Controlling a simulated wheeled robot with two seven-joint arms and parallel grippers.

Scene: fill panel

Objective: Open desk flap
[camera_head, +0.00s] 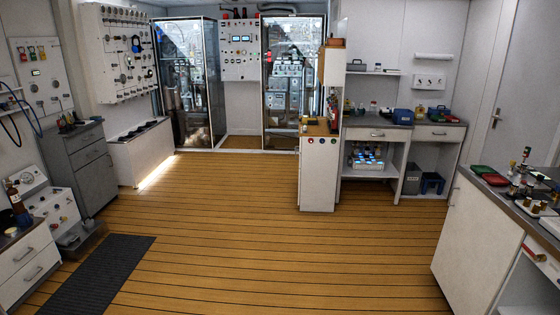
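Neither of my grippers is in view. A white desk with a dark worktop (436,123) stands against the back wall, right of the middle. Its front has white panels with handles, a left one (376,134) and a right one (439,133); both look closed. A second counter stands at the near right, with a white door panel (478,245) on its front that looks closed. I cannot tell which panel is the desk flap.
The wooden floor (270,225) is widely clear in the middle. A dark mat (98,276) lies at the near left. Grey drawers (88,165) line the left wall. A narrow white cabinet (318,175) juts out beside the desk.

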